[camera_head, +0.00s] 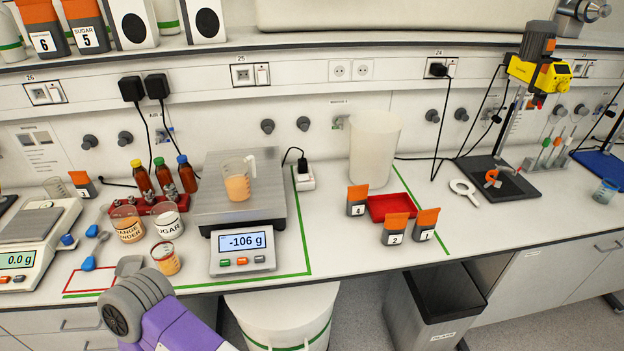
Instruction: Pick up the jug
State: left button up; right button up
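A clear jug (237,187) with a handle at its upper right and orange liquid in it stands upright on the metal plate of the scale (212,217). The scale's display (242,242) reads -106 g. One of my arms, grey and purple, reaches in at the bottom left, in front of the bench edge and apart from the jug. I take it for my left arm. The grey end of my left gripper (130,266) shows only in part above the wrist, and its fingers cannot be made out. My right gripper is not in view.
An orange powder jar (127,224), a sugar jar (168,223) and an open tin (166,258) stand left of the scale. Brown bottles (165,178) stand behind them. A tall translucent container (375,150) and a red tray (391,207) are to the right.

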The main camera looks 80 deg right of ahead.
aim_at(234, 170)
jog(key=z, duration=1.85)
